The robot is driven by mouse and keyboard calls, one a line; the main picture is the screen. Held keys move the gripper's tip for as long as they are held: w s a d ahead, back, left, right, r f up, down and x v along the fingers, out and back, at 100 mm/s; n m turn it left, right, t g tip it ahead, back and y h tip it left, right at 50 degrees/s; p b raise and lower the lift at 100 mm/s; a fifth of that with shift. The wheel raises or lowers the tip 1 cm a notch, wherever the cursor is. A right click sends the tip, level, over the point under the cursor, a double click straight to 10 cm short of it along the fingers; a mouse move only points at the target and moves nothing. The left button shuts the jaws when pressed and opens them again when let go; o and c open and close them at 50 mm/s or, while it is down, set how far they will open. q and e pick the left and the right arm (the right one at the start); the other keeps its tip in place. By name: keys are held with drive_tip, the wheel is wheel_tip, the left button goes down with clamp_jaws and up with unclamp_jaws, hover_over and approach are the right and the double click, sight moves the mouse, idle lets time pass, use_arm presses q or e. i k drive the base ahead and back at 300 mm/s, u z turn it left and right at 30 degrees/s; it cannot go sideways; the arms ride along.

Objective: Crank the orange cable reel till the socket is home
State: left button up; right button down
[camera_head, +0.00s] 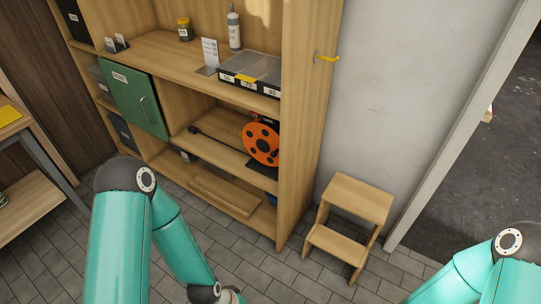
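The orange cable reel (261,143) stands on a middle shelf of the wooden shelving unit, close to its right side panel. Its round orange face has dark holes, and a dark base shows under it. A black cable runs left from the reel along the shelf front. A small dark end piece (193,129), perhaps the socket, lies at the cable's left end, apart from the reel. My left arm reaches down to the bottom edge, and its gripper is out of view. My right arm shows at the lower right, and its gripper is out of view too.
A green cabinet door (134,101) is left of the reel's shelf. A divided black tray (250,76) sits on the shelf above. A wooden step stool (346,222) stands right of the shelving unit (297,130). Tiled floor in front is clear.

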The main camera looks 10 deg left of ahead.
sight(260, 138)
drive_tip(key=u, duration=0.05)
drive_tip(key=i, duration=1)
drive_tip(key=z, duration=0.05)
